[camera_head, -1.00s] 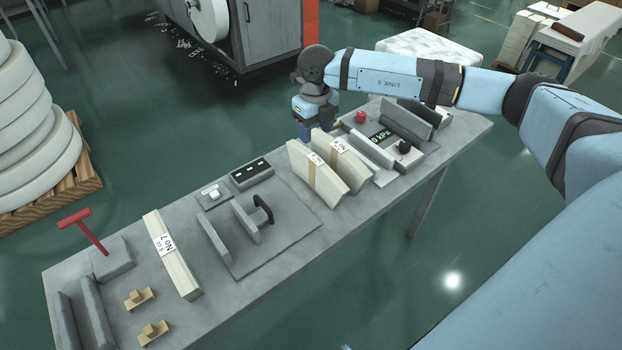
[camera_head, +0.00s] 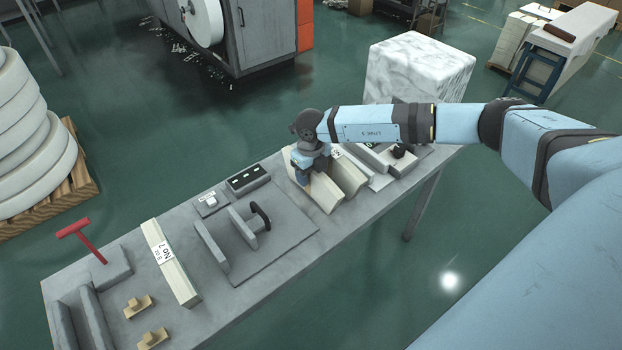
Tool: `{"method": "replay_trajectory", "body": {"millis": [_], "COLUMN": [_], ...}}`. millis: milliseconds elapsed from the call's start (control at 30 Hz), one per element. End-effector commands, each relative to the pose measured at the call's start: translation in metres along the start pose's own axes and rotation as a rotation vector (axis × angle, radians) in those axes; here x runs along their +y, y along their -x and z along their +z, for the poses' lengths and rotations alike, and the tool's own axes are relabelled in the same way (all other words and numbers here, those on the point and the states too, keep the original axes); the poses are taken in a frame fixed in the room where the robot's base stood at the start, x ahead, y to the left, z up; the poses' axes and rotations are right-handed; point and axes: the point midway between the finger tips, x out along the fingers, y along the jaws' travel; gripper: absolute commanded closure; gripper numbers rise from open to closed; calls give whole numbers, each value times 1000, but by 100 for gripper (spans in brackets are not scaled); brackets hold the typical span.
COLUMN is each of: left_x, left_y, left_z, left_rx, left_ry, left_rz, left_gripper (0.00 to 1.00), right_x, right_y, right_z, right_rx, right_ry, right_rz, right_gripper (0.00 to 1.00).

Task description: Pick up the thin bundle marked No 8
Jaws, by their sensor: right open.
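Two cream curved bundles lie side by side toward the right of the grey table. My right gripper (camera_head: 304,177) is open at the far end of the left one (camera_head: 323,193) and hides its label. I cannot tell whether the fingers touch it. The right one (camera_head: 350,176) lies close beside it, its label partly hidden by my arm. I cannot read No 8 on either. A straight cream bundle (camera_head: 172,265) marked No 7 lies further left on the table. My left gripper is not in view.
The grey table (camera_head: 262,300) carries a plate with upright blocks and a black handle (camera_head: 261,215), a black switch box (camera_head: 247,179), a red T-handle (camera_head: 80,235) and small wooden pieces (camera_head: 137,306). A press-like device (camera_head: 385,158) is partly hidden behind my right arm.

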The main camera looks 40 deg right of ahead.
Motion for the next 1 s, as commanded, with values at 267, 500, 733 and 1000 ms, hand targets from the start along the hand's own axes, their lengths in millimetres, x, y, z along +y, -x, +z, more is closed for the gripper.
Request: {"method": "replay_trajectory", "body": {"millis": [267, 500, 733, 1000], "left_x": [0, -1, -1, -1], "left_y": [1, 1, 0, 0], "left_z": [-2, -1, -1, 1], "left_rx": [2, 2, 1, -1], "left_ry": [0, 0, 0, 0], "left_rz": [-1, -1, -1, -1], "left_gripper": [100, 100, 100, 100], "right_x": [0, 0, 0, 0], "right_y": [-5, -4, -4, 8], "right_z": [0, 0, 1, 1], "right_rx": [-1, -1, -2, -3], "right_ry": [1, 1, 1, 1], "right_rz": [0, 0, 0, 1], "right_gripper": [44, 96, 100, 100]}}
